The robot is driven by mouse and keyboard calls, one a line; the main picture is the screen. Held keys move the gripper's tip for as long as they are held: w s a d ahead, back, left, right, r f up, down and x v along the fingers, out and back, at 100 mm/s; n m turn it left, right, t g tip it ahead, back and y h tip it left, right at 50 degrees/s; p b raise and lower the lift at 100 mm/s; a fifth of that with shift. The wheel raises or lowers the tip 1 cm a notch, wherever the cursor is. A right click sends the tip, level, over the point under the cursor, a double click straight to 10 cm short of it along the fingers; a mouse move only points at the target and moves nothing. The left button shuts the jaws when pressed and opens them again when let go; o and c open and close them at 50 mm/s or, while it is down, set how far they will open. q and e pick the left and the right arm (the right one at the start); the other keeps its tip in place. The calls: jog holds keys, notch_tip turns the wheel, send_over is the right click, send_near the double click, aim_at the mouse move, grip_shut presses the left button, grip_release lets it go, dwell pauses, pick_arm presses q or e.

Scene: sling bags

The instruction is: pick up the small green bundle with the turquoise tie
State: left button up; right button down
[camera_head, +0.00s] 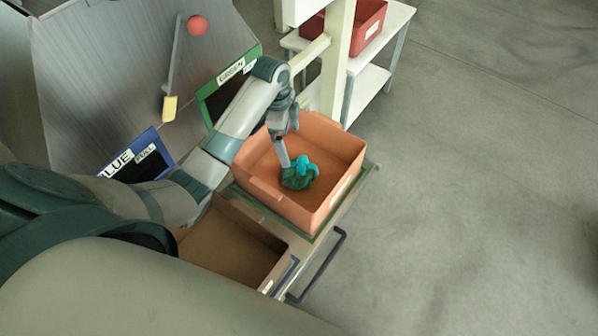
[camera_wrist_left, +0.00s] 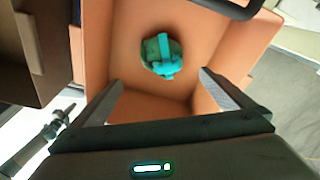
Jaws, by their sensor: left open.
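The small green bundle with the turquoise tie (camera_head: 299,174) lies on the floor of an orange bin (camera_head: 335,150). In the left wrist view the bundle (camera_wrist_left: 162,55) sits beyond my fingertips, with the turquoise tie (camera_wrist_left: 164,68) facing up. My left gripper (camera_head: 287,145) reaches down into the bin from above, close to the bundle in the head view. In the left wrist view its two fingers (camera_wrist_left: 160,90) are spread wide with nothing between them. My right gripper is in neither view.
A brown open box (camera_head: 232,245) stands next to the bin on the cart. A dark handle (camera_head: 320,265) juts from the cart's side. A white shelf (camera_head: 375,85) with a red bin stands behind.

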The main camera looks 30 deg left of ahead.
aim_at(299, 167)
pick_arm(q)
jog(key=f, duration=0.3)
jog(key=d+f+p, duration=0.1)
jog(key=f, duration=0.3)
jog(key=f+p, duration=0.1)
jog(key=f, duration=0.2)
jog(key=shift+w+d+f, duration=0.15)
jog(key=shift+w+d, duration=0.05)
jog(key=shift+d, duration=0.15)
jog(key=shift+f, duration=0.35)
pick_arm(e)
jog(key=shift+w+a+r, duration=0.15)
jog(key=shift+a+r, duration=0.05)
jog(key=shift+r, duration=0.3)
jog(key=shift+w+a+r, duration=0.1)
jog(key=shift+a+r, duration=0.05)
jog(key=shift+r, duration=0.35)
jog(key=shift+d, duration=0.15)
pick_arm(q)
jog(key=shift+w+f, duration=0.1)
jog(key=shift+f, duration=0.05)
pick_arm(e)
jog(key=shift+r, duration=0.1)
